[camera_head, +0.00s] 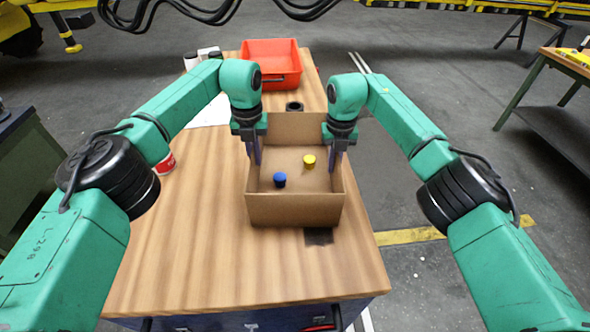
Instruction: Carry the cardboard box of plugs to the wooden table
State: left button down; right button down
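The open cardboard box (295,211) is over the middle of the wooden table (200,250). I cannot tell whether its base rests on the top or hangs just above it. Inside lie a blue plug (280,180) and a yellow plug (309,161). My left gripper (256,152) points down at the box's left wall, near the rim. My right gripper (337,155) points down at the right wall, opposite it. The fingers are small and partly hidden, so I cannot tell whether they clamp the walls.
A red tray (271,52) stands at the table's far end, with a black ring (294,106) nearer the box. A red-and-white cup (165,162) stands at the left, partly behind my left arm. The table's front part is mostly clear, with a dark patch (318,237) by the box.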

pick_arm(q)
notch_tip(320, 180, up, 5)
jog(key=p, duration=0.4)
jog(key=shift+w+p, duration=0.1)
jog(key=shift+p, duration=0.25)
jog(key=shift+r, duration=0.1)
jog(key=shift+f, duration=0.2)
